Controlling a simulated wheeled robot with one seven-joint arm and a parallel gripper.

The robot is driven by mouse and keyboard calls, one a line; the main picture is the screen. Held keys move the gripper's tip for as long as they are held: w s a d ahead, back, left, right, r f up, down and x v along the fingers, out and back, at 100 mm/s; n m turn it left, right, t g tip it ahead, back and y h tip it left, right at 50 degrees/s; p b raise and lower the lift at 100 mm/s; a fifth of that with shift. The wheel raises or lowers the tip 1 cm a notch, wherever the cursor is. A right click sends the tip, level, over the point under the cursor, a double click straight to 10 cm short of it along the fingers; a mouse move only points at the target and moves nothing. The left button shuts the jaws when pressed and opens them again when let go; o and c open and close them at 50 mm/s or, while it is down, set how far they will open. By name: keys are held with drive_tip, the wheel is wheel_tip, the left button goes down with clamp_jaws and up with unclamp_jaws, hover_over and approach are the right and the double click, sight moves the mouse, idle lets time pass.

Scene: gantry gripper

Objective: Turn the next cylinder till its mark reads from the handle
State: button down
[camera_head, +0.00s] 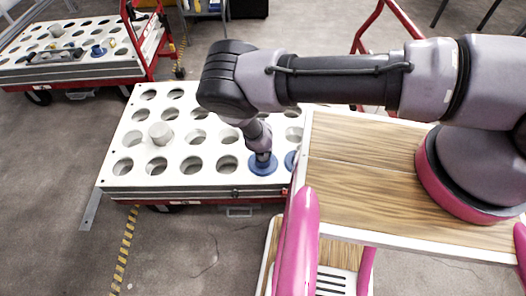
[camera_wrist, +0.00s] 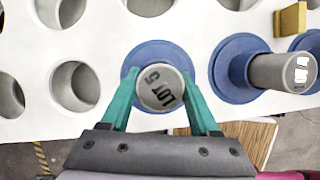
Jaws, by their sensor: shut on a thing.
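My gripper (camera_wrist: 160,98) has its teal fingers closed on both sides of a grey cylinder (camera_wrist: 160,88). The cylinder stands in a blue collar (camera_wrist: 133,68) in the white hole plate. A dark mark like "LOT 5" shows on its top, slanted in the wrist view. A second grey cylinder (camera_wrist: 282,72) with a white mark stands in another blue collar (camera_wrist: 232,88) to the right. In the head view my gripper (camera_head: 263,157) is over a blue collar (camera_head: 262,170) at the plate's front edge; the held cylinder is hidden there. A red handle (camera_head: 372,22) rises behind my arm.
The white plate (camera_head: 140,177) has rows of open holes and one plain grey cylinder (camera_head: 161,134) at its left. A yellow block (camera_wrist: 291,19) is at the right in the wrist view. Another red cart (camera_head: 75,50) stands back left. My arm covers the plate's right side.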

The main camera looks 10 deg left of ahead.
drive_tip(key=shift+m+h, duration=0.4)
drive_tip(key=shift+m, duration=0.6)
drive_tip(key=m+h, duration=0.1)
drive_tip(key=m, duration=0.2)
drive_tip(key=shift+c, duration=0.2)
unclamp_jaws()
